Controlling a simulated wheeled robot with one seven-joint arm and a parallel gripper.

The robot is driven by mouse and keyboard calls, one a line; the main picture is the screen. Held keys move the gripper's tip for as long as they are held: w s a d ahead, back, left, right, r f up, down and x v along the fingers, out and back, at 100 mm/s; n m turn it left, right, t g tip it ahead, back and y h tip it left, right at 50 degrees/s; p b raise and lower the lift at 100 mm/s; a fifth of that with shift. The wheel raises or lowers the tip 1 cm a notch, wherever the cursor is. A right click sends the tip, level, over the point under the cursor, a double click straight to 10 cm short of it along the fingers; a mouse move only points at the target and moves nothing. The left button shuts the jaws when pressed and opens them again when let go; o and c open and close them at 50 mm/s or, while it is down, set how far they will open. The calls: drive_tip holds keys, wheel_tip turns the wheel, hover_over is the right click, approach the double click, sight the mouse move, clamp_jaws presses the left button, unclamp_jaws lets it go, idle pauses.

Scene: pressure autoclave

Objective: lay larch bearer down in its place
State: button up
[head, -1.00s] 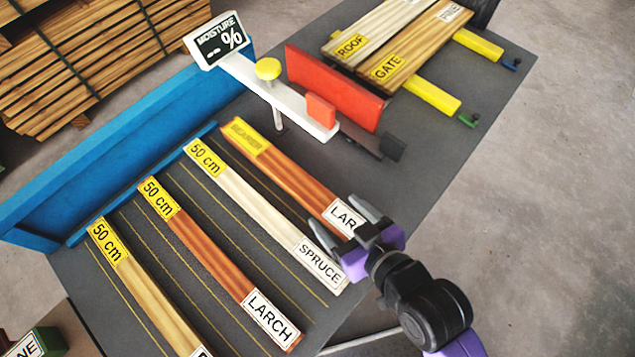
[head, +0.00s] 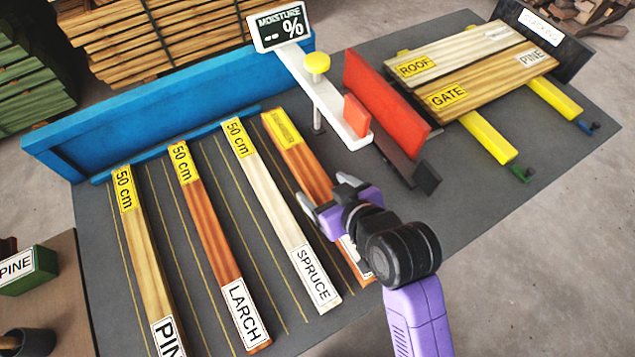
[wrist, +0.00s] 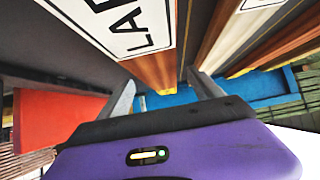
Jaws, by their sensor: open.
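The larch bearer (head: 311,172) is a reddish-brown board with a yellow label at its far end and a white label at its near end. It lies on the grey table (head: 450,215), right of the spruce board. My gripper (head: 325,192) is open over the near half of the bearer and hides part of it and of its white label. In the wrist view the bearer (wrist: 155,72) runs between my two spread fingers, with the white label (wrist: 130,25) close to the camera. I cannot tell whether the fingers touch it.
Spruce (head: 268,200), larch (head: 212,240) and pine (head: 148,250) boards lie to the left, between thin yellow lines. A white moisture meter (head: 335,105) and a red plate (head: 385,100) stand behind. Roof (head: 455,55) and gate (head: 490,80) boards rest on yellow bars. The right front table is bare.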

sight(317, 181)
drive_tip(key=x, duration=0.4)
drive_tip(key=shift+w+a, duration=0.15)
drive_tip(key=shift+w, duration=0.15)
clamp_jaws()
drive_tip(key=shift+r, duration=0.2)
